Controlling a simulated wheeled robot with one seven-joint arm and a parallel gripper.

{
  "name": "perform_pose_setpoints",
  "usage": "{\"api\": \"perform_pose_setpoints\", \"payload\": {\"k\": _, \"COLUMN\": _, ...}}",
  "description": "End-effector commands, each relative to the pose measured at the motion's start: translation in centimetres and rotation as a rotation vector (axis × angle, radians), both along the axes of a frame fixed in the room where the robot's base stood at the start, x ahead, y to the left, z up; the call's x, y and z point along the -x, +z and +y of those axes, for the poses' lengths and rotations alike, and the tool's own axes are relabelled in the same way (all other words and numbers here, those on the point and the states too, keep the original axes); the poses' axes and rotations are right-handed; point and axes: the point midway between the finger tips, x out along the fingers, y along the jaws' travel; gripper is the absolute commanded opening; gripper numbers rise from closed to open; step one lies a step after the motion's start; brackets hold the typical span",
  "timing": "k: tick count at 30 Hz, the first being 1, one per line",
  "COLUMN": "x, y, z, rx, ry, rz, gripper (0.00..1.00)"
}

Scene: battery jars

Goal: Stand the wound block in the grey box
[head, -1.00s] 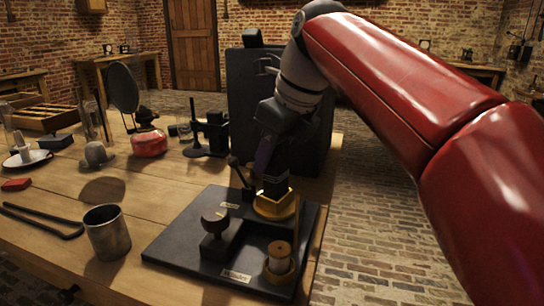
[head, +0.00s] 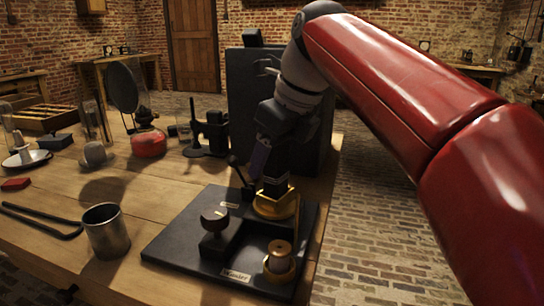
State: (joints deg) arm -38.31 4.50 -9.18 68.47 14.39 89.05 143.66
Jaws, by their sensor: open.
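Whatever lies between the fingers is hidden. A copper-coloured wound piece (head: 279,256) stands upright in a round brass cup at the board's front right, apart from my gripper. It looks round, and I cannot tell whether it is the wound block. I cannot pick out a grey box for certain; a tall dark grey case (head: 250,95) stands behind my gripper.
The black board (head: 172,250) bears a dark knob (head: 214,220), a "Winder" label and a thin upright post near my gripper. Glassware and a small black press (head: 208,135) stand farther back.

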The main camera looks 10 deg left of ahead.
Motion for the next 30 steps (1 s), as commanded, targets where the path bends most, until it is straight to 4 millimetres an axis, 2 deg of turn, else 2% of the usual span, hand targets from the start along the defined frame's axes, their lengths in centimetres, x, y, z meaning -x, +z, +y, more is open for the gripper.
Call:
{"api": "perform_pose_setpoints", "payload": {"k": 1, "x": 0.0, "y": -0.4, "z": 0.1, "rx": 0.0, "ry": 0.001, "rz": -0.002, "gripper": 0.58}}
{"api": "perform_pose_setpoints", "payload": {"k": 3, "x": 0.1, "y": 1.6, "z": -0.5, "rx": -0.002, "ry": -0.003, "rz": -0.002, "gripper": 0.58}}
{"api": "perform_pose_setpoints", "payload": {"k": 9, "x": 0.6, "y": 5.1, "z": -1.8, "rx": -0.002, "ry": -0.004, "rz": 0.0, "gripper": 0.58}}
{"api": "perform_pose_setpoints", "payload": {"k": 15, "x": 1.0, "y": 6.9, "z": -2.5, "rx": -0.001, "ry": -0.003, "rz": 0.001, "gripper": 0.58}}
{"api": "perform_pose_setpoints", "payload": {"k": 25, "x": 1.1, "y": 7.0, "z": -3.1, "rx": 0.002, "ry": 0.014, "rz": -0.011, "gripper": 0.58}}
{"api": "perform_pose_setpoints", "payload": {"k": 28, "x": 1.1, "y": 6.4, "z": -4.7, "rx": 0.019, "ry": 0.081, "rz": -0.058, "gripper": 0.58}}
{"api": "perform_pose_setpoints", "payload": {"k": 30, "x": 1.2, "y": 5.5, "z": -6.6, "rx": 0.044, "ry": 0.165, "rz": -0.113, "gripper": 0.58}}
